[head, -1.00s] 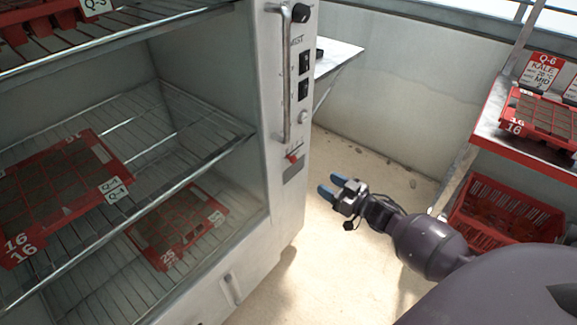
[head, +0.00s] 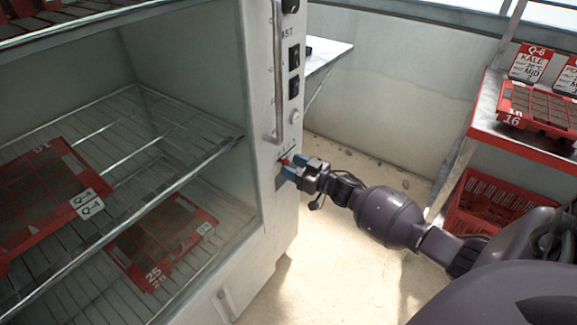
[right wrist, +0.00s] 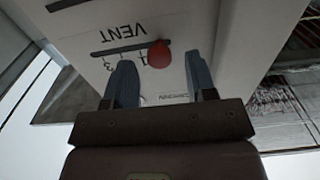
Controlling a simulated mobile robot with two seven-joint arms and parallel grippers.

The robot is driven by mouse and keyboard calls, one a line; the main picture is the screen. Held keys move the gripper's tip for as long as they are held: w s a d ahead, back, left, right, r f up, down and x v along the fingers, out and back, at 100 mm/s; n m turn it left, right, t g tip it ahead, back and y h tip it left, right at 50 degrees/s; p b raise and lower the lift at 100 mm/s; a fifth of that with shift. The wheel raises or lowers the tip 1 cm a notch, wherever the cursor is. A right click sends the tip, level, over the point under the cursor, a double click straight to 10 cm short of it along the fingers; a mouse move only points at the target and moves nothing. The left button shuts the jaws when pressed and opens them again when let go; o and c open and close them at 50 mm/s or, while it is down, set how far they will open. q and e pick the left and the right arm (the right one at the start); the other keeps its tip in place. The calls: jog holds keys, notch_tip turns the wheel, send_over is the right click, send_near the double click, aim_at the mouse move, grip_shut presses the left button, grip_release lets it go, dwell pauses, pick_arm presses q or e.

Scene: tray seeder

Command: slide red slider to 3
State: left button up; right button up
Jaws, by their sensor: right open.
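The red slider (right wrist: 159,54) is a small rounded knob on a dark slot in the white front panel (right wrist: 190,25) of the cabinet. The printed scale, upside down in the right wrist view, reads VENT with 1 and 3. The slider sits by the 1, at the end away from the 3. My right gripper (right wrist: 160,66) is open, its two blue fingers on either side of the slider; contact cannot be told. In the head view the gripper (head: 288,169) is at the panel and partly hides the slider (head: 285,161). My left gripper is not in view.
The cabinet's vertical handle (head: 278,80) rises just above the slider. Dark switches (head: 294,88) are beside it. Seed trays (head: 45,190) lie on wire shelves at left. A red crate (head: 485,205) stands under a rack at right.

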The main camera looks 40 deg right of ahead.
jog(key=shift+w+a, duration=0.15)
jog(key=shift+w, duration=0.45)
jog(key=shift+c, duration=0.3)
grip_shut()
